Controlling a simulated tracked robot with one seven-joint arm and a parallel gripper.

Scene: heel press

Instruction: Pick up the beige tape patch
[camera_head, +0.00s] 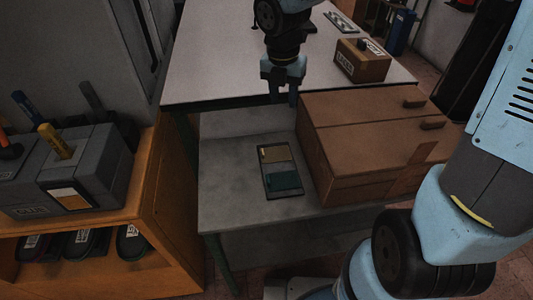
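A small beige patch (274,153), which looks like the tape patch, lies in the far part of a shallow dark tray (267,186). A dark teal piece (286,181) fills the near part of the same tray. The tray rests on the lower grey table surface, left of a large brown box. My gripper (283,98) points down above and beyond the tray, near the front edge of the upper white table. Its two fingers are apart with nothing seen between them. It is not touching the patch.
The large brown box (352,145) stands close to the tray's right. A small labelled carton (361,63) sits on the white table (215,55). A grey block with upright handled tools (100,175) stands on an orange-brown cabinet at left. The grey surface (228,190) left of the tray is clear.

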